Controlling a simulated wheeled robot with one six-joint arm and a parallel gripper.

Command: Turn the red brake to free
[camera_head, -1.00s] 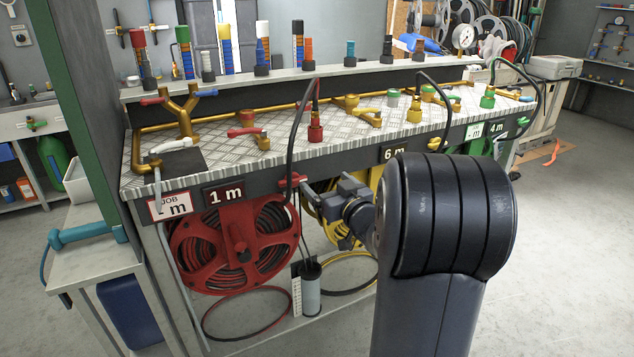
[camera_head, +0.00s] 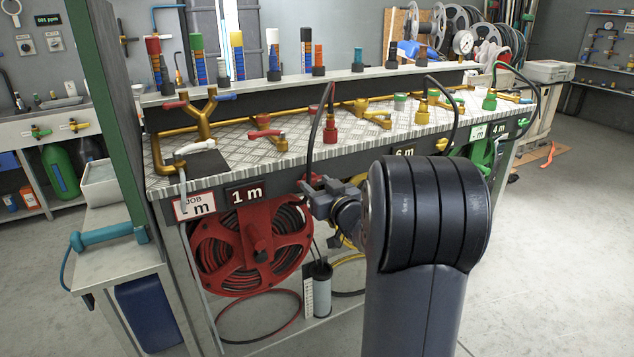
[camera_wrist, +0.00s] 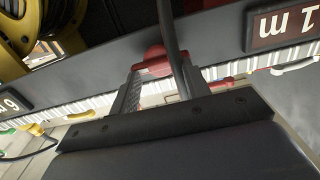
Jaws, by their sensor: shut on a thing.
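The red brake (camera_head: 307,186) is a small lever on the bench's front panel, above and right of the red hose reel (camera_head: 250,247). My gripper (camera_head: 315,197) is at the brake and largely covers it in the head view. In the wrist view, the red brake (camera_wrist: 153,60) sits between the fingertips of my gripper (camera_wrist: 157,73), which is shut on it. A dark hose passes close by the fingers in that view. The lever's exact angle is hard to tell.
A black hose (camera_head: 311,140) hangs down over the bench edge by the brake. The "1 m" sign (camera_head: 246,194) is left of it. A grey cylinder (camera_head: 321,287) stands below near the red reel. The yellow reel is mostly hidden behind my arm. Open floor lies to the right.

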